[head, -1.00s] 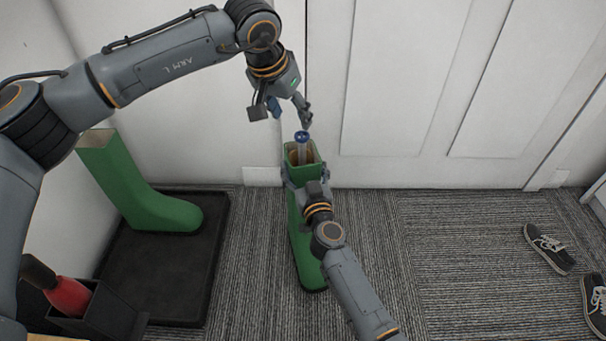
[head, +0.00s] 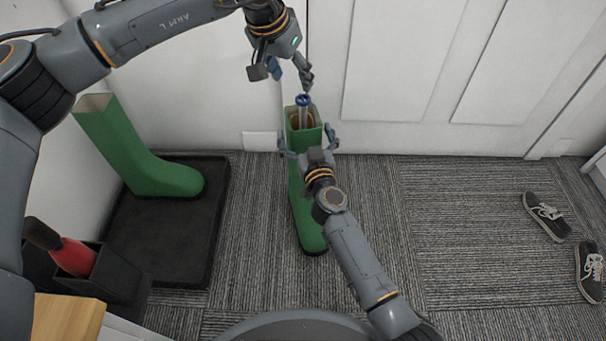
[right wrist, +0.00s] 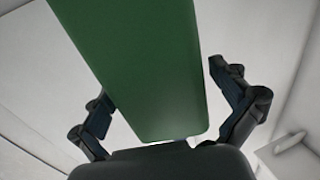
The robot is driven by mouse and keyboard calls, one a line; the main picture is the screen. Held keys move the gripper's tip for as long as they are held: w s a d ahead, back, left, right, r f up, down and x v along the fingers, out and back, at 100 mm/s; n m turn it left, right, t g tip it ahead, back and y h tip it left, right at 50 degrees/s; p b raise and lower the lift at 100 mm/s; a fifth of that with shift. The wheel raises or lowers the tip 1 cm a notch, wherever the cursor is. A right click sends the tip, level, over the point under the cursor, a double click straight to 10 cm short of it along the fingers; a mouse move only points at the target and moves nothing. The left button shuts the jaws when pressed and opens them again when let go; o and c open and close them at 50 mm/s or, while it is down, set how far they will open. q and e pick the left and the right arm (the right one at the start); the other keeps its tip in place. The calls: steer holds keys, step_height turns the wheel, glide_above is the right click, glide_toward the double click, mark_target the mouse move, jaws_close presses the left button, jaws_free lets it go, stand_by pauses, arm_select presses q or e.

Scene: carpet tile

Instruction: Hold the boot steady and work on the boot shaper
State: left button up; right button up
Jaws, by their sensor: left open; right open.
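A green boot (head: 306,230) stands upright on the carpet, toe towards me. The boot shaper, with a blue knob (head: 303,100) on a pale rod, stands in its shaft opening; its lower part is hidden inside. My left gripper (head: 294,83) is open and empty just above the knob, apart from it as far as I can tell. My right gripper (head: 307,138) is open, with one finger on each side of the boot shaft. The right wrist view shows the green shaft (right wrist: 150,65) between the spread fingers (right wrist: 170,112), with gaps on both sides.
A second green boot (head: 135,155) stands on a black tray (head: 165,240) at left. A dark box (head: 115,275) holds a red-and-black item (head: 72,255). A wooden surface (head: 68,318) is at lower left. Dark shoes (head: 546,215) lie at right. White doors stand close behind the boot.

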steer(key=v, duration=1.1)
steer(key=shift+s, duration=0.2)
steer(key=shift+f, duration=0.1)
